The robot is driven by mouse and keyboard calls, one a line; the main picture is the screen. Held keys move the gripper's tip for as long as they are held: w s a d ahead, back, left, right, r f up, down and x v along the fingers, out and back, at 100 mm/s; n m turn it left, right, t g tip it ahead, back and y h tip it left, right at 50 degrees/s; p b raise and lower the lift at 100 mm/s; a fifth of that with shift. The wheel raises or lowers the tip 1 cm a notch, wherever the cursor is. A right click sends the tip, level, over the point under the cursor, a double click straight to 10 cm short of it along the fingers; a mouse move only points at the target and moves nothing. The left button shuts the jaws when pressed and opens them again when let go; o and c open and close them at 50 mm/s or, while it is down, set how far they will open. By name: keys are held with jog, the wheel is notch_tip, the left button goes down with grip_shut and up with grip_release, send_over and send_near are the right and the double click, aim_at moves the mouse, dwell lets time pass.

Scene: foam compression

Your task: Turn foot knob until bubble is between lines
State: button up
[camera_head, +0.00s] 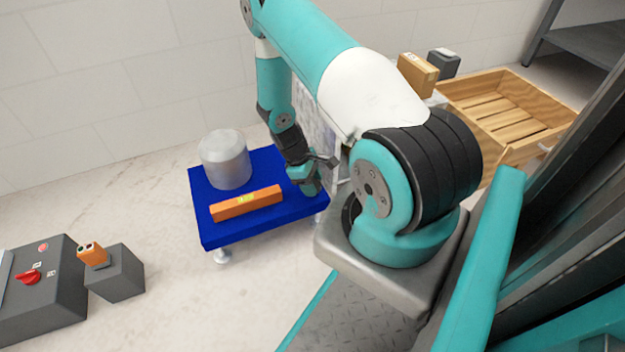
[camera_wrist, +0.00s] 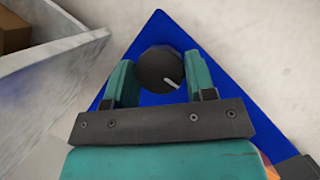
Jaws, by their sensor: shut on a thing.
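The blue platform (camera_head: 222,234) stands on short feet at the picture's middle. An orange spirit level (camera_head: 222,211) lies on it, with a yellow-green vial (camera_head: 245,199); the bubble is too small to read against its lines. My gripper (camera_head: 306,182) is at the platform's right corner. In the wrist view, a dark round knob (camera_wrist: 158,67) with a pale pointer line sits at the blue corner. My gripper's teal fingers (camera_wrist: 160,88) stand on both sides of the knob, shut on it. The fingers partly hide the knob's edges.
A grey metal cylinder (camera_head: 225,160) stands on the platform behind the level. A dark control box (camera_head: 50,290) with a red knob and a small block (camera_head: 116,272) stand at lower left. A wooden crate (camera_head: 520,105) is at right. Pale floor is clear in front of the platform.

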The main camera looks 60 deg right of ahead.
jog(key=m+y+p, duration=0.1)
jog(key=m, duration=0.1)
jog(key=m+y+p, duration=0.1)
jog(key=m+p, duration=0.1)
jog(key=m, duration=0.1)
jog(key=shift+d+r, duration=0.1)
jog(key=shift+r, duration=0.05)
jog(key=m+y+p, duration=0.2)
jog(key=m, duration=0.3)
jog(key=shift+m+t, duration=0.3)
jog(key=shift+m, duration=0.1)
jog(key=o, duration=0.9)
jog(key=p+v, duration=0.6)
jog(key=v, duration=1.1)
